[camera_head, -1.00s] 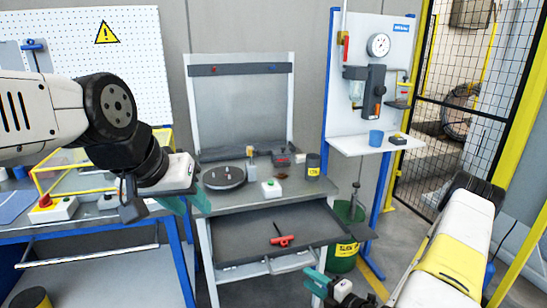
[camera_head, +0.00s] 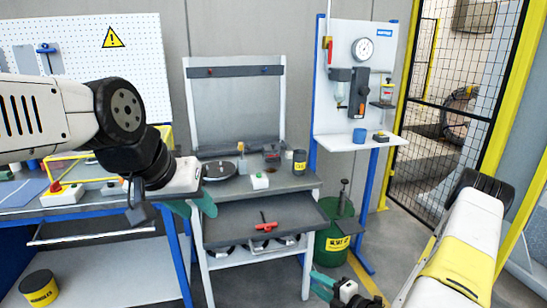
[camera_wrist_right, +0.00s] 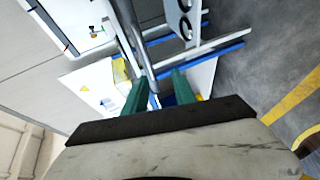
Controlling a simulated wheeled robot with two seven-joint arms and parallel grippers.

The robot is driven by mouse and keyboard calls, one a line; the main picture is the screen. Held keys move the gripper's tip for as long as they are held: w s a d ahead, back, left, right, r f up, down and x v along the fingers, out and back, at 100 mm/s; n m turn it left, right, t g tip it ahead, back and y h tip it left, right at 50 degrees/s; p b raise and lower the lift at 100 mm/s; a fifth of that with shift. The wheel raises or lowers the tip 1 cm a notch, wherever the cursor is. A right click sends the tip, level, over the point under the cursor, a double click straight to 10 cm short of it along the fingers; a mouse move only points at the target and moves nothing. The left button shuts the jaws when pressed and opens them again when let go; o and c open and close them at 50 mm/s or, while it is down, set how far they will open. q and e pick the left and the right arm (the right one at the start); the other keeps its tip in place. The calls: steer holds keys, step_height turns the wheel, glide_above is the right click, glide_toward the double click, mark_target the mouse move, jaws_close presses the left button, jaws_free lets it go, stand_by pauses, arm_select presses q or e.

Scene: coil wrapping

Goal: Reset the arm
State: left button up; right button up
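My left arm reaches in from the left. Its gripper (camera_head: 192,206) has two green fingers spread apart with nothing between them, in front of the grey workbench's left leg. My right arm, white and yellow, comes up from the lower right. Its gripper (camera_head: 325,284) is low in the head view, below and to the right of the workbench (camera_head: 225,196). In the right wrist view its two green fingers (camera_wrist_right: 160,92) stand apart with no object between them. Both grippers are clear of the objects on the benches.
A pulled-out tray (camera_head: 290,213) holds a red-handled tool (camera_head: 266,226). A black disc (camera_head: 219,170) lies on the workbench. A green bin (camera_head: 340,240) stands right of it. A blue-framed bench (camera_head: 90,208) is at left; a mesh fence (camera_head: 450,100) at right.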

steer(key=w+d+r+m+g+h, duration=0.3)
steer(key=w+d+r+m+h, duration=0.15)
steer(key=w+d+r, duration=0.3)
step_height(320, 180, up, 13)
steer(key=s+d+m+g+h, duration=0.1)
steer(key=s+d+m+h, duration=0.15)
steer(key=m+h, duration=0.3)
steer(key=s+a+r+m+y, duration=0.1)
steer(key=s+a+r+m, duration=0.3)
steer(key=s+r+m, duration=0.3)
steer(key=s+a+r+m+g+y, duration=0.1)
steer(key=s+a+r+m, duration=0.4)
steer(key=s+r, duration=0.5)
steer(key=shift+s+m+g+y, duration=0.3)
steer(key=shift+s+m, duration=0.8)
steer(key=shift+s, duration=0.05)
